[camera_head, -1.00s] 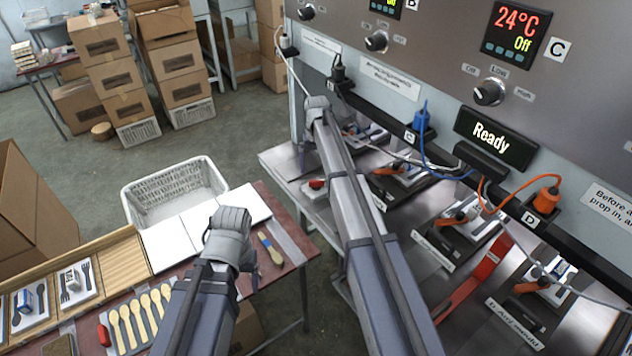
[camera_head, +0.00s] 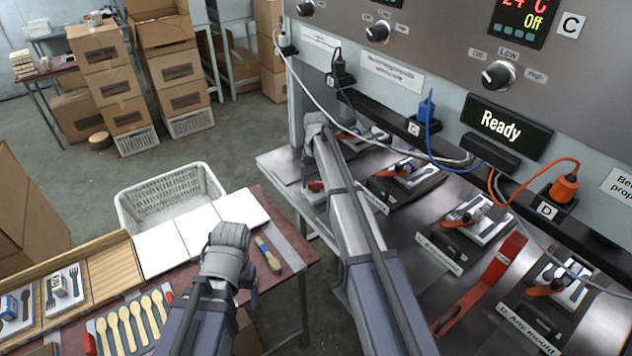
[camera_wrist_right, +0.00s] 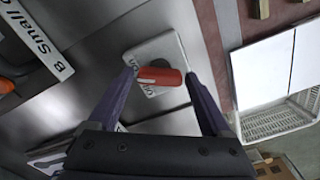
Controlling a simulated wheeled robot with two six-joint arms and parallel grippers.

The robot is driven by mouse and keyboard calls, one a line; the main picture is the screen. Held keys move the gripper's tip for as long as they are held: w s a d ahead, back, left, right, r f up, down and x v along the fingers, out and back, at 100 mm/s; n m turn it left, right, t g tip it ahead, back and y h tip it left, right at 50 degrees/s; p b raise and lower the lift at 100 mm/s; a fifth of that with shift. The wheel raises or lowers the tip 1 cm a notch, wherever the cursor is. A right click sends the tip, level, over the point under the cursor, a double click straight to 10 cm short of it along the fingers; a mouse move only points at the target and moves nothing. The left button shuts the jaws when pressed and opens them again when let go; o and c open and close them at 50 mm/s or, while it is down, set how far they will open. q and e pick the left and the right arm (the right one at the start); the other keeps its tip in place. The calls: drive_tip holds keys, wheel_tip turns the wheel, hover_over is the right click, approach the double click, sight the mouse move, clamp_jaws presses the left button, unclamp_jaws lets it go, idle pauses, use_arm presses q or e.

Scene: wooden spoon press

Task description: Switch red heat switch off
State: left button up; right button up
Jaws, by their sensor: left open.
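The red heat switch (camera_wrist_right: 160,76) sits on a light grey labelled plate (camera_wrist_right: 153,52) on the press's metal bed. My right gripper (camera_wrist_right: 158,75) is open, with one finger on each side of the switch; I cannot tell if either finger touches it. In the head view a bit of red (camera_head: 315,186) shows below my right wrist, whose fingers are mostly hidden there. My left gripper (camera_head: 229,243) is over the table near the white sheets, seen from behind with its fingers hidden.
The press panel carries a "Ready" display (camera_head: 503,124) and a dial (camera_head: 497,75). A red bar (camera_head: 485,285) and several mould stations lie along the bed. A white basket (camera_head: 170,195) stands behind the table (camera_head: 290,240). Wooden spoons (camera_head: 128,325) lie at the front left.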

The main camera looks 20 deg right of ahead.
drive_tip(key=c, duration=1.1)
drive_tip(key=shift+o, duration=0.2)
drive_tip(key=shift+n, duration=0.3)
drive_tip(key=n, duration=0.5)
drive_tip(key=shift+n, duration=0.4)
drive_tip(key=n, duration=0.5)
drive_tip(key=shift+n, duration=0.4)
drive_tip(key=o, duration=1.4)
